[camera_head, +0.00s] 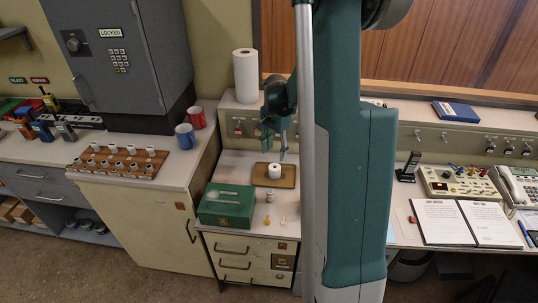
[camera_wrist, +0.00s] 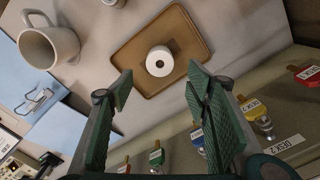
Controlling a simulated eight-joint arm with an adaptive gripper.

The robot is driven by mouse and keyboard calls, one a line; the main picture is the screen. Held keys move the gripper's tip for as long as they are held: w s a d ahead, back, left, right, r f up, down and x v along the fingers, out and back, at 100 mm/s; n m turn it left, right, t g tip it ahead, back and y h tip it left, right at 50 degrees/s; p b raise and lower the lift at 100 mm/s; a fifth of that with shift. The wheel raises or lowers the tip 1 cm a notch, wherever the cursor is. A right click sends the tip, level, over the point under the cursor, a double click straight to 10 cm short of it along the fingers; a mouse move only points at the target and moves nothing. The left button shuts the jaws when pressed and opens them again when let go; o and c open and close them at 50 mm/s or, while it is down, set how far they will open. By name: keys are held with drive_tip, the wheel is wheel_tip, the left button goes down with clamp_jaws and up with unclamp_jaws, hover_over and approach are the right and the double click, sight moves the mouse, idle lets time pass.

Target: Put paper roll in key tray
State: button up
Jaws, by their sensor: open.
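A small white paper roll (camera_head: 274,171) stands upright inside the brown key tray (camera_head: 261,181) on the low counter. In the wrist view the roll (camera_wrist: 160,53) shows its end with the dark core hole, and the flat tray (camera_wrist: 187,34) lies under and around it. My gripper (camera_head: 284,156) is above the tray in the head view. In the wrist view the gripper (camera_wrist: 160,82) is open, its green fingers wide apart and empty. The roll lies beyond the fingertips, roughly centred between them, and nothing touches it.
A tall paper towel roll (camera_head: 246,76) stands on the ledge behind. Tagged keys (camera_wrist: 197,136) hang on a panel near the fingers. A mug (camera_wrist: 62,42) shows at upper left.

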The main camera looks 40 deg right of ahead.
drive_tip(key=shift+a+r, duration=0.1)
drive_tip(key=s+a+r+n+t, duration=0.1)
drive_tip(key=s+a+r+n, duration=0.2)
drive_tip(key=a+r, duration=0.3)
drive_tip(key=s+a+r+n+t+h, duration=0.1)
drive_tip(key=s+a+r+n, duration=0.1)
drive_tip(key=a+r, duration=0.45)
drive_tip(key=s+a+r+n+t, duration=0.1)
drive_tip(key=s+a+r+n, duration=0.25)
drive_tip(key=a, duration=0.55)
drive_tip(key=s+a+r+n+t, duration=0.1)
drive_tip(key=s+a+n+t, duration=0.1)
drive_tip(key=s+a+n, duration=0.2)
drive_tip(key=s+a+r+n+t+y, duration=0.1)
drive_tip(key=s+a+n, duration=0.3)
drive_tip(key=s+a, duration=0.6)
drive_tip(key=shift+a+r+t, duration=0.45)
drive_tip(key=shift+r+t, duration=0.15)
drive_tip(key=shift+r, duration=0.15)
drive_tip(key=shift+s+f, duration=0.1)
